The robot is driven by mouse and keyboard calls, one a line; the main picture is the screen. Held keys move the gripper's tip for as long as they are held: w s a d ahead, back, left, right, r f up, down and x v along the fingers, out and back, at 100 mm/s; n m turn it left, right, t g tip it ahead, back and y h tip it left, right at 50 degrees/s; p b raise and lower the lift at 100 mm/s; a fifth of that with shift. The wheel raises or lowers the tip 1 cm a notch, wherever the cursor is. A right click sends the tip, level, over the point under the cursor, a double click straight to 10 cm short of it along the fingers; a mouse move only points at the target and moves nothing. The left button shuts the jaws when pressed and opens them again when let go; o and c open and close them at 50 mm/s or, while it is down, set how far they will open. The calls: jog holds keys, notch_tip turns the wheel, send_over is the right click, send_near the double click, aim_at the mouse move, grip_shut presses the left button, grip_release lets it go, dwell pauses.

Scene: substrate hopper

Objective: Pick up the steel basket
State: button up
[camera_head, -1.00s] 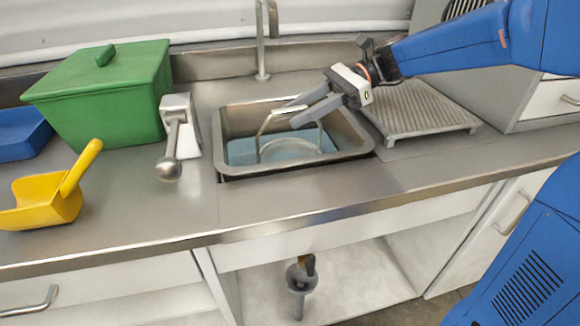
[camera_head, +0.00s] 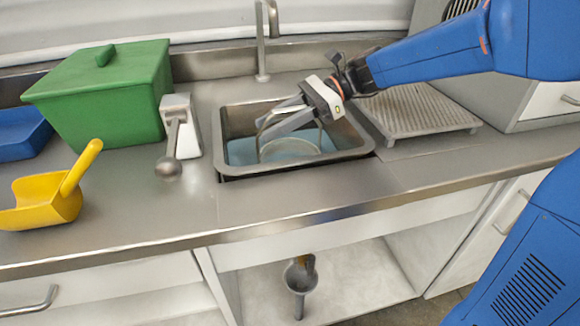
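The steel basket (camera_head: 290,147) sits low in the sink (camera_head: 352,154), in bluish water, with its thin wire handle standing up. My gripper (camera_head: 270,123) reaches in from the right, over the sink. Its two grey fingers are spread apart and overlap the top of the handle in the picture. I cannot tell whether the handle lies between the fingers or whether they touch it. The fingers hide part of the handle.
A tap (camera_head: 262,45) stands behind the sink. A lever with a ball end (camera_head: 170,165) is left of it, near a green lidded box (camera_head: 105,95) and a yellow scoop (camera_head: 50,195). A ribbed drain rack (camera_head: 415,112) is at the right.

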grip_shut()
jog(key=shift+r, duration=0.1)
dwell(1.1)
